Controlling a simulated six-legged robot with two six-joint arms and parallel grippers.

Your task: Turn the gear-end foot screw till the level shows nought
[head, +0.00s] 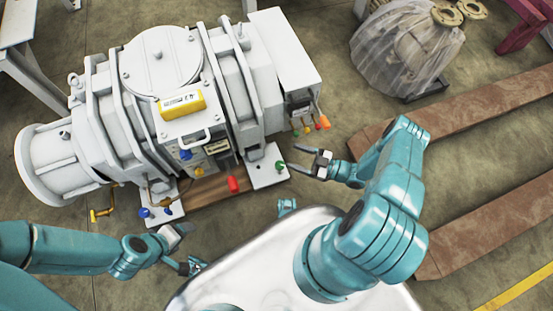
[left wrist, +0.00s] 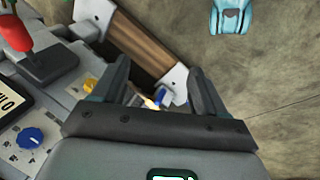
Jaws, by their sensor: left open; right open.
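The large grey vacuum pump (head: 160,95) stands on foot plates. The yellow level (head: 182,104) lies on top; its dark digits are too small to read surely. A green-topped foot screw (head: 280,166) stands on the right plate, a blue-topped one (head: 145,212) on the left plate. The frames do not label which is the gear end. My right gripper (head: 308,164) is open and empty, just right of the green screw, apart from it. My left gripper (head: 190,249) is open, right of and below the blue screw. In the left wrist view, something blue (left wrist: 158,97) shows between its fingers.
A wooden plank (head: 205,192) lies between the plates. A red handle (head: 233,184) and a panel with a blue knob (head: 185,154) jut from the pump's front. Brown beams (head: 480,120) and a wrapped bundle (head: 405,55) lie right.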

